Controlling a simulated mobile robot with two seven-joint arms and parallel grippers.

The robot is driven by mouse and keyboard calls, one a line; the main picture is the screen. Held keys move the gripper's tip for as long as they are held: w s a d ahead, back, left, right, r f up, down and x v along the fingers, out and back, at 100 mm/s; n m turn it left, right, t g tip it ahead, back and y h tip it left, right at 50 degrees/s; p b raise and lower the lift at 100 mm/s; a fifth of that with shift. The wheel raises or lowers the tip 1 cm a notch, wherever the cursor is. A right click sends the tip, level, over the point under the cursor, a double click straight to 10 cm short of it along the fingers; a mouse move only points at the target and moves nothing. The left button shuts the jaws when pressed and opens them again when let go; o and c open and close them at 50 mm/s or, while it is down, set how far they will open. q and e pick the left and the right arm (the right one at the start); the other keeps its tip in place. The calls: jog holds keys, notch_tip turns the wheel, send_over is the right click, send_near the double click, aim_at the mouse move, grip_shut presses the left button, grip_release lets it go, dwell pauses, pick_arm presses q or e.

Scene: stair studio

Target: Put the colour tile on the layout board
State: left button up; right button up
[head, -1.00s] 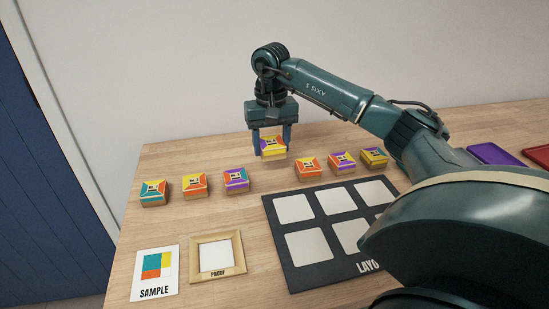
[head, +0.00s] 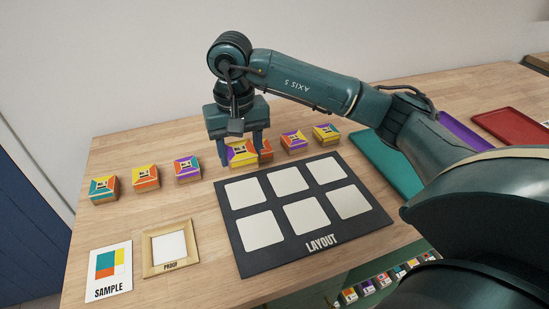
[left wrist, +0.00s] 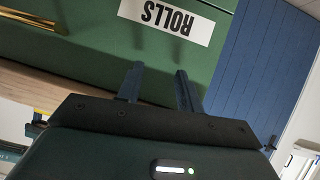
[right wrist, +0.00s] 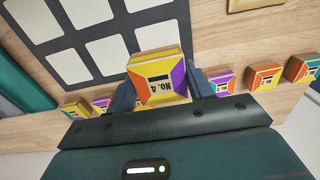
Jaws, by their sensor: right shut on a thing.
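My right gripper (head: 240,158) is shut on a colour tile (head: 239,155), a block with yellow, orange and purple faces. It holds the tile in the air near the layout board's far left edge. My left gripper (left wrist: 160,88) is open and empty in the left wrist view, before a green front labelled "ROLLS".
Several other tiles stand in a row, including a teal-orange one (head: 104,190) and a purple-topped one (head: 188,169). A sample card (head: 110,290) and wooden proof frame (head: 150,268) lie left of the board. Teal (head: 385,165), purple (head: 466,134) and red (head: 510,128) trays lie right.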

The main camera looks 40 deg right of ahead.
aim_at(245, 193)
notch_tip(245, 193, down, 10)
jog(key=shift+r, duration=0.15)
jog(key=o, duration=1)
jog(key=shift+r, duration=0.15)
jog(key=shift+r+p, duration=0.25)
jog(key=shift+p, duration=0.25)
notch_tip(245, 193, up, 12)
jog(key=shift+f+b, duration=0.15)
jog(key=shift+b, duration=0.55)
